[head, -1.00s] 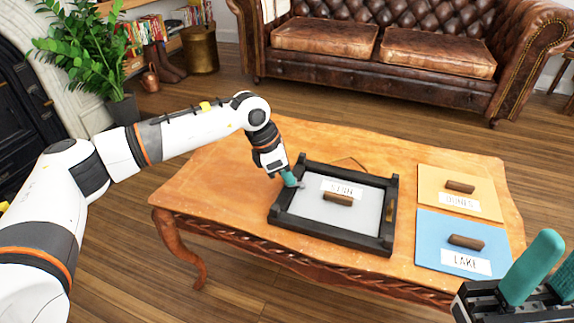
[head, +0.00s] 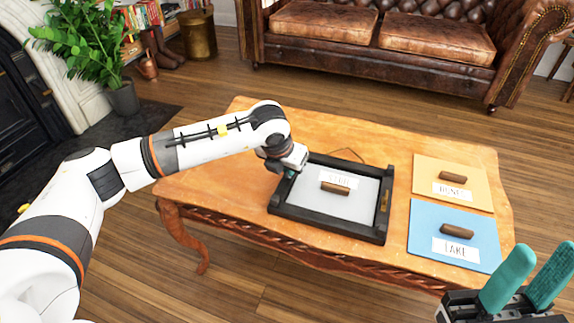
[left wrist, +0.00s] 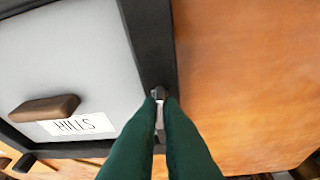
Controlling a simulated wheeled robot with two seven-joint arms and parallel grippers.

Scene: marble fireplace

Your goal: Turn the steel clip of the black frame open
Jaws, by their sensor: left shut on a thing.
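The black frame (head: 328,229) lies flat on the wooden table, with a grey back panel (head: 352,205) inside it. The panel bears a brown wooden handle (head: 335,188) and a white label, which reads HILLS in the left wrist view (left wrist: 76,126). My left gripper (head: 290,174) is at the frame's left side. In the left wrist view its green fingers (left wrist: 159,100) are shut on the small steel clip (left wrist: 159,116) at the frame's edge; the fingers hide part of it, so its exact angle is hard to tell. My right gripper (head: 541,256) is open and empty at bottom right.
A yellow panel (head: 430,180) and a blue panel (head: 430,225), each with a brown handle and label, lie right of the frame. Bare tabletop (head: 225,175) is free to the left. A leather sofa (head: 400,85) stands behind the table.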

